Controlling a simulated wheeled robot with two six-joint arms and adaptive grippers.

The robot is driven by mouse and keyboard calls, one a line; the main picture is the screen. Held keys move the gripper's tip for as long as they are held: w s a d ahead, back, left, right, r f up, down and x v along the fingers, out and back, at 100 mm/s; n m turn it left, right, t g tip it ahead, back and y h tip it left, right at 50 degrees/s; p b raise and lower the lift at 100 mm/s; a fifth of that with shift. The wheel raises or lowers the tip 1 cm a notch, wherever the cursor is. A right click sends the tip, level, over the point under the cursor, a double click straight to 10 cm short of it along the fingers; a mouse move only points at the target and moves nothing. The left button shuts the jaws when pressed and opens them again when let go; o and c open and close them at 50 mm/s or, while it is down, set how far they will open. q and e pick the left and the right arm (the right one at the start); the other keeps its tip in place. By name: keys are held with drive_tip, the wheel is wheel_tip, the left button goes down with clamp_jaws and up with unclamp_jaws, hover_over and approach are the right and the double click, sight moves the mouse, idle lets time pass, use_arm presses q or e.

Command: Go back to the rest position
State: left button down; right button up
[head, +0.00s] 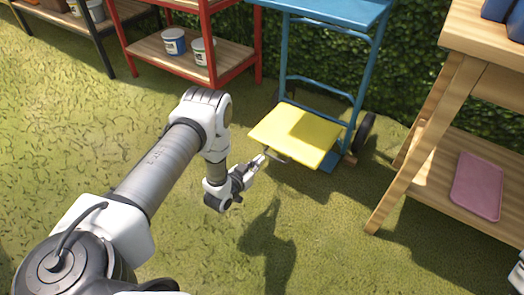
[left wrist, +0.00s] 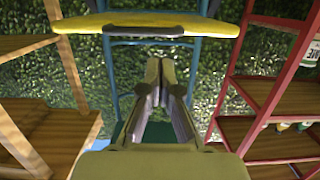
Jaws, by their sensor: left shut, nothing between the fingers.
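My left gripper (head: 260,160) is shut and empty. In the head view it hangs low at the front left edge of a yellow slab (head: 300,133); whether it touches the slab I cannot tell. In the left wrist view the two fingers of my left gripper (left wrist: 164,72) lie together with nothing between them, and the yellow slab (left wrist: 215,27) crosses the top of the picture. The slab lies on the foot of a blue hand truck (head: 335,88), whose frame also shows in the left wrist view (left wrist: 113,75).
A red-framed shelf (head: 214,45) with paint cans (head: 174,41) stands behind at the left, beside a dark-framed shelf (head: 98,40). A wooden bench (head: 413,150) with a pink slab (head: 479,186) is at the right. Open grass (head: 330,235) lies in front.

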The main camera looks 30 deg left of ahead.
use_arm(q)
drive_tip(key=s+f, duration=0.1)
drive_tip(key=s, duration=0.1)
drive_tip(key=s+f+p, duration=0.1)
drive_tip(key=s, duration=0.1)
drive_tip(key=shift+s+a+f, duration=0.1)
drive_tip(key=shift+s+f, duration=0.05)
drive_tip(key=shift+f, duration=0.05)
